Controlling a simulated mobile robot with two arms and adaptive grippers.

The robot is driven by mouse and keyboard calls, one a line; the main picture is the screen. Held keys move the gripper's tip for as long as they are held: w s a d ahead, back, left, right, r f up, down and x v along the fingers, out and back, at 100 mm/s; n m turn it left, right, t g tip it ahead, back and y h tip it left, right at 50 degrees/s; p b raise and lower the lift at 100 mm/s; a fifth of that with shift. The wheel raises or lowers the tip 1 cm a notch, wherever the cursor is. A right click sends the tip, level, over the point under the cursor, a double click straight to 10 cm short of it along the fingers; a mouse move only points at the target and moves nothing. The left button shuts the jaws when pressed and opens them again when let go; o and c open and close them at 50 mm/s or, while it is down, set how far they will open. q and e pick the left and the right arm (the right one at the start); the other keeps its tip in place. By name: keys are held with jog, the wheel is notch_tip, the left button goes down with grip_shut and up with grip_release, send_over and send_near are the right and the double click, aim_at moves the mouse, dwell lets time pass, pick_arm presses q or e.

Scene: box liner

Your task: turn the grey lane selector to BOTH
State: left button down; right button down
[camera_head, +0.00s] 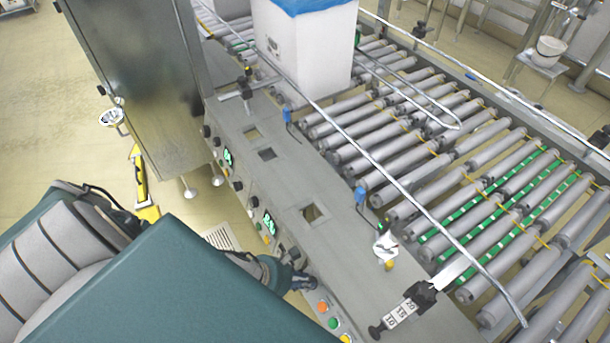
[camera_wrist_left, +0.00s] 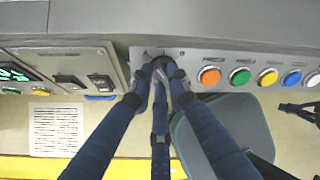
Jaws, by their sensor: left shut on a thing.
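My left gripper (camera_head: 300,281) reaches the control panel's front face from the left in the head view. In the left wrist view its dark blue fingers (camera_wrist_left: 161,75) come together on a small dark knob at the panel, left of the push buttons. This knob is where the lane selector would be, but the fingertips cover most of it. Its pointer and the position it is turned to cannot be read. A dark shape (camera_wrist_left: 296,107) at the right edge of the wrist view looks like part of my right gripper; its fingers are unclear.
An orange button (camera_wrist_left: 209,76), a green button (camera_wrist_left: 240,76) and several others sit close right of the fingers. Black rocker switches (camera_wrist_left: 100,83) are to the left. A roller conveyor (camera_head: 440,150) carries a white box (camera_head: 300,55) with a blue liner.

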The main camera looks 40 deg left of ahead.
pick_arm(q)
jog(key=m+p, duration=0.2)
jog(key=s+d+m+p, duration=0.1)
jog(key=p, duration=0.1)
jog(key=shift+d+r+m+p, duration=0.1)
jog(key=shift+d+m+p, duration=0.05)
jog(key=shift+m+p, duration=0.2)
jog(key=shift+m+y+p, duration=0.4)
jog(key=shift+m+p, duration=0.45)
jog(key=shift+s+f+m+p, duration=0.1)
jog(key=shift+f+m+p, duration=0.1)
jog(key=shift+m+p, duration=0.25)
jog(key=c, duration=1.7)
grip_release()
jog(key=shift+c, duration=0.2)
jog(key=shift+o, duration=0.4)
